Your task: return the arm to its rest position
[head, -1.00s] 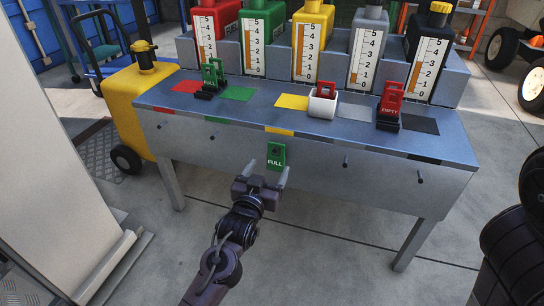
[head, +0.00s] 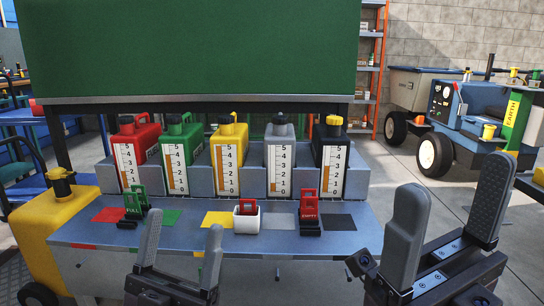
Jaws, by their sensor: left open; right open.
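My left gripper (head: 184,236) is at the bottom of the head view, open and empty, fingers pointing up in front of the bench (head: 300,243). My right gripper (head: 452,186) is at the lower right, open and empty, large and close to the camera. A green FULL tag (head: 136,202) stands in a dark holder between the red and green patches. A red EMPTY tag (head: 308,207) stands in a dark holder between the grey and black patches. A white cup (head: 246,222) holds a red tag (head: 247,207). The middle of the bench front is partly hidden by my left gripper.
Red (head: 137,142), green (head: 180,144), yellow (head: 229,147), grey (head: 281,149) and black (head: 329,152) containers with gauges stand along the bench back. A green board (head: 195,50) rises behind. A yellow tank (head: 52,225) stands left; a blue cart (head: 465,115) stands back right.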

